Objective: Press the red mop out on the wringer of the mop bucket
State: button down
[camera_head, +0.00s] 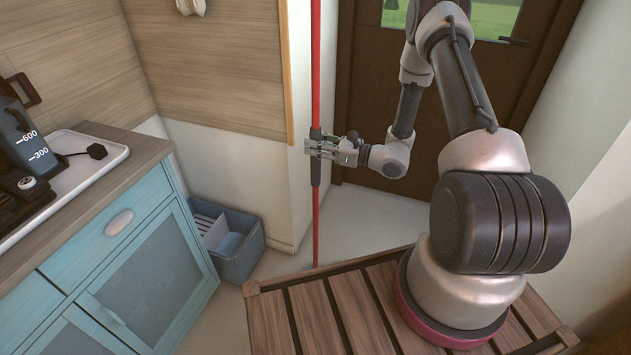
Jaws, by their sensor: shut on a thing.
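The red mop's pole (315,215) stands upright near the middle of the head view. My gripper (318,149) is shut on a dark grip section of the pole. The pole's top runs out of the picture. Its lower end and the mop head are hidden behind the slatted wooden platform. A blue-grey bucket (238,262) stands on the floor left of the pole, beside the cabinet. A white slatted insert, which looks like the wringer (217,234), sits in its left part. The pole is apart from the bucket, to its right.
A light blue cabinet (145,290) with a white tray (98,178) on top stands at the left. A wall corner (292,190) is close behind the pole. A dark door (375,60) is at the back. Pale floor shows between bucket and platform (310,310).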

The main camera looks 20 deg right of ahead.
aim_at(319, 40)
notch_tip(319, 40, up, 30)
jog(key=shift+r, duration=0.15)
dwell(0.5)
